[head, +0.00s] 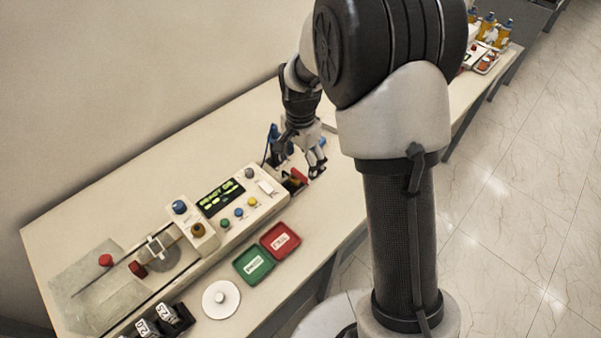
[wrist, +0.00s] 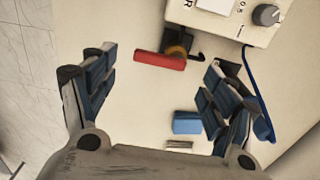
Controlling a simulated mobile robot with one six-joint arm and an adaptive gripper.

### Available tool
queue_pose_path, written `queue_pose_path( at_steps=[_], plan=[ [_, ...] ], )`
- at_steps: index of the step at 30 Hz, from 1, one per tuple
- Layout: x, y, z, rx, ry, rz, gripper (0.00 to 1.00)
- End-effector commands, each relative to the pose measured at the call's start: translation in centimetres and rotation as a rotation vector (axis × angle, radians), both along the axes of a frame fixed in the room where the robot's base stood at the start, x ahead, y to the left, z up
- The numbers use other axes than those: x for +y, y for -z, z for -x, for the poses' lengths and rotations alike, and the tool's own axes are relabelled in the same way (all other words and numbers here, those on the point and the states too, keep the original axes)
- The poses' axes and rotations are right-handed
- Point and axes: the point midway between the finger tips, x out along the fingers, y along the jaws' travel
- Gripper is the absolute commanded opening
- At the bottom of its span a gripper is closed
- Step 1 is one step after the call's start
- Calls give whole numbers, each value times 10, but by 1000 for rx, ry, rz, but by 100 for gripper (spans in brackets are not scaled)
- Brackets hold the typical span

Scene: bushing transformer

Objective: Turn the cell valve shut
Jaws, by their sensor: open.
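A red lever handle (wrist: 160,61) on a small dark and brass-coloured body (wrist: 180,41) lies just ahead of my gripper in the wrist view; it looks like a valve. The red handle also shows in the head view (head: 299,176), beside the instrument's right end. My gripper (wrist: 160,68) is open and empty, its fingers spread to either side of the red handle. In the head view my gripper (head: 317,168) hangs over the bench next to the handle. Whether any finger touches it, I cannot tell.
The instrument panel (head: 232,205) with knobs and a lit display stands left of my gripper. A blue block (wrist: 187,122) and a blue cable (wrist: 259,90) are close to the right finger. Green (head: 254,264) and red (head: 280,241) trays lie near the bench's front edge.

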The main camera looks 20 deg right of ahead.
Motion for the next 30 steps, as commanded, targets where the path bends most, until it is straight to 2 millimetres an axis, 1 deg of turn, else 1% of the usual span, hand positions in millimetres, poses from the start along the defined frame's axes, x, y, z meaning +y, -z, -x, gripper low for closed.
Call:
queue_pose_path(
  at_steps=[1, 6, 10, 18, 30],
  plan=[
    [0, 11, 1, 4, 0, 0, 78],
    [0, 30, 0, 1, 0, 0, 78],
    [0, 35, 0, 0, 0, 0, 78],
    [0, 36, 0, -1, 0, 0, 78],
    [0, 35, 0, -1, 0, 0, 52]
  ],
)
